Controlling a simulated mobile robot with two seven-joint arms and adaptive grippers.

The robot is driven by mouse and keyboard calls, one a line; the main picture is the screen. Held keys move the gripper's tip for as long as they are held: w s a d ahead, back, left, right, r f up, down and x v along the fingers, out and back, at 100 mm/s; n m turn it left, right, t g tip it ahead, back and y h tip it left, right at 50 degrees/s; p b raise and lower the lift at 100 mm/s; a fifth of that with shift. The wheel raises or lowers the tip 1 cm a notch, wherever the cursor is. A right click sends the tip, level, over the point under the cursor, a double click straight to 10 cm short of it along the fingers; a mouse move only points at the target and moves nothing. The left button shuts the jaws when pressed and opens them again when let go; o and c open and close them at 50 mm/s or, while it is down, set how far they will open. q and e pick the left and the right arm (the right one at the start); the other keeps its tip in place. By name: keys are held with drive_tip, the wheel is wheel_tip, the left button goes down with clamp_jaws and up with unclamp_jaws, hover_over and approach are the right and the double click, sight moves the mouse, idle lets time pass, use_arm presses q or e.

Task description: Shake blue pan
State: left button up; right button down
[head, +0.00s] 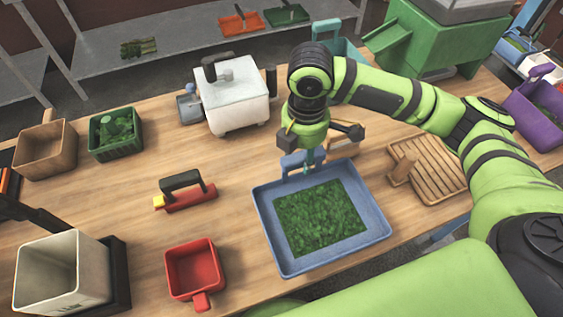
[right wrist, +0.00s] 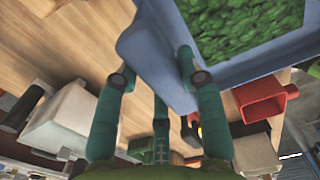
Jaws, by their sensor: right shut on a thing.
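The blue pan (head: 265,203) is at the front middle of the table, with a patch of chopped green leaves (head: 320,216) on its bottom. My right gripper (head: 308,166) is above the pan's far edge and shut on its blue handle. In the right wrist view the teal fingers (right wrist: 160,70) close around the handle of the blue pan (right wrist: 235,68), with the green leaves (right wrist: 245,30) beyond. I cannot tell whether the pan rests on the table or is slightly raised. My left gripper does not show.
A red scoop (head: 193,270) and a cream container (head: 60,272) stand to the left. A red tool with a black handle (head: 185,192) lies left of the pan.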

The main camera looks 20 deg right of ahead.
drive_tip(key=s+d+r+p, duration=0.2)
drive_tip(key=r+p, duration=0.2)
drive_tip(key=r, duration=0.1)
drive_tip(key=s+d+r+p, duration=0.2)
drive_tip(key=d+r+p, duration=0.1)
drive_tip(key=r, duration=0.3)
drive_tip(key=shift+d+p, duration=0.3)
drive_tip(key=shift+p, duration=0.2)
drive_tip(key=shift+s+a, duration=0.1)
